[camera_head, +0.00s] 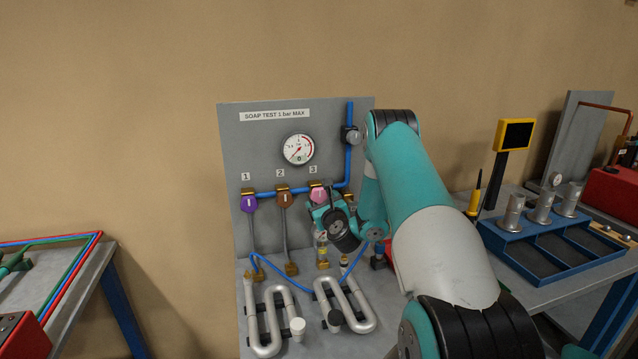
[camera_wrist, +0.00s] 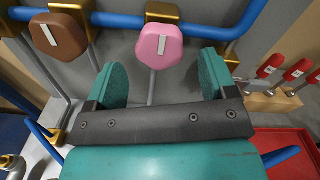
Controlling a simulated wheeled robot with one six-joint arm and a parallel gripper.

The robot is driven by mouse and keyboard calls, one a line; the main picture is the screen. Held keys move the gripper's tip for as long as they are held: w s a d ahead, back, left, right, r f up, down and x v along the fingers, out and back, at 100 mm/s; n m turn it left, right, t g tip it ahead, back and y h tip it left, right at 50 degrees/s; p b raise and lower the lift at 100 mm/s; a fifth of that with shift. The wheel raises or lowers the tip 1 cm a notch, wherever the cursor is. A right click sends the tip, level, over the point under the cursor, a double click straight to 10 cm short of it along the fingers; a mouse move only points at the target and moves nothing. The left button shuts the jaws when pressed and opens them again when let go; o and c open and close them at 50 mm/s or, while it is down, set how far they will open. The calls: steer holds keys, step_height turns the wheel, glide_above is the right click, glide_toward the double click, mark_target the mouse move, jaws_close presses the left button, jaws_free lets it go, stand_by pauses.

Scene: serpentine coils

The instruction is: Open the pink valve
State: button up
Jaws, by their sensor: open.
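The pink valve (camera_head: 318,195) is a knob under the number 3 on the grey panel, on the blue pipe. In the wrist view the pink valve (camera_wrist: 159,46) has a white stripe, tilted slightly from upright, and sits just beyond and between my two fingers. My gripper (camera_wrist: 158,82) is open, with one teal finger to each side of the valve's stem line; I see no contact with the knob. In the head view my gripper (camera_head: 318,212) is close in front of the panel, just below the pink knob, and partly hides the area there.
A brown valve (camera_wrist: 50,36) is left of the pink one, and a purple valve (camera_head: 249,204) is further left. A pressure gauge (camera_head: 298,149) sits above. Silver coils (camera_head: 268,318) lie below. A blue tray (camera_head: 550,250) stands right. Red-handled parts (camera_wrist: 296,70) show at the wrist view's right.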

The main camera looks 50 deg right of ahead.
mark_target(320, 198)
steer(key=shift+p+x, duration=1.6)
steer(key=shift+x, duration=0.6)
steer(key=shift+s, duration=0.1)
steer(key=c, duration=0.9)
